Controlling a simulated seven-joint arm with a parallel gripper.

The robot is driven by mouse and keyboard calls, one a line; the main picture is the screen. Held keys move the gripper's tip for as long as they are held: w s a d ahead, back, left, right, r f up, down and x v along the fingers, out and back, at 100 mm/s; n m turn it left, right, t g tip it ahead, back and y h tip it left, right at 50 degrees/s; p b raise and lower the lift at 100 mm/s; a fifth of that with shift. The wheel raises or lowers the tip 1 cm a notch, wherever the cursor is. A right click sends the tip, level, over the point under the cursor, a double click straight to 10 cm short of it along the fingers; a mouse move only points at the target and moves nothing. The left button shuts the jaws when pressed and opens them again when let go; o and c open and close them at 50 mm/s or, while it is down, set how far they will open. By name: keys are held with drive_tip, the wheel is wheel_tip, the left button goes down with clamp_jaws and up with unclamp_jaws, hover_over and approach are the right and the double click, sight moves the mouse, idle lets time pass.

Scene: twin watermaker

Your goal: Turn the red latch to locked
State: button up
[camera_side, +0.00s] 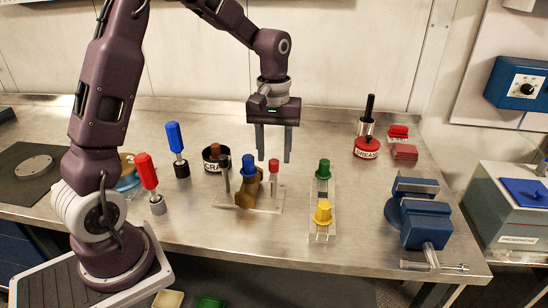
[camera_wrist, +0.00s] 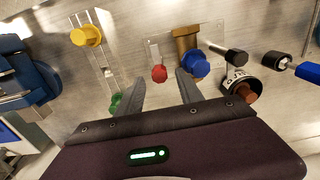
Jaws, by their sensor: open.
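The red latch (camera_side: 274,167) is a small red knob on a clear plate, just right of a bronze valve body (camera_side: 246,196) with a blue knob (camera_side: 249,165). In the wrist view the red latch (camera_wrist: 159,73) appears between my fingertips, beside the blue knob (camera_wrist: 195,65). My gripper (camera_side: 273,156) points down with its fingers apart and nothing held. In the wrist view my gripper (camera_wrist: 160,79) is above the latch. Whether the fingers touch it, and which way the latch is turned, I cannot tell.
A dark lever (camera_side: 226,175) stands left of the valve. A plate with green (camera_side: 323,169) and yellow (camera_side: 322,213) knobs is to the right, then a blue vise (camera_side: 423,220). Red (camera_side: 147,171) and blue (camera_side: 175,138) handled tools stand left. A labelled can (camera_side: 214,165) is behind.

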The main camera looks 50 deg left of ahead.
wheel_tip(320, 180, down, 2)
drive_tip(key=shift+c, duration=0.2)
clamp_jaws()
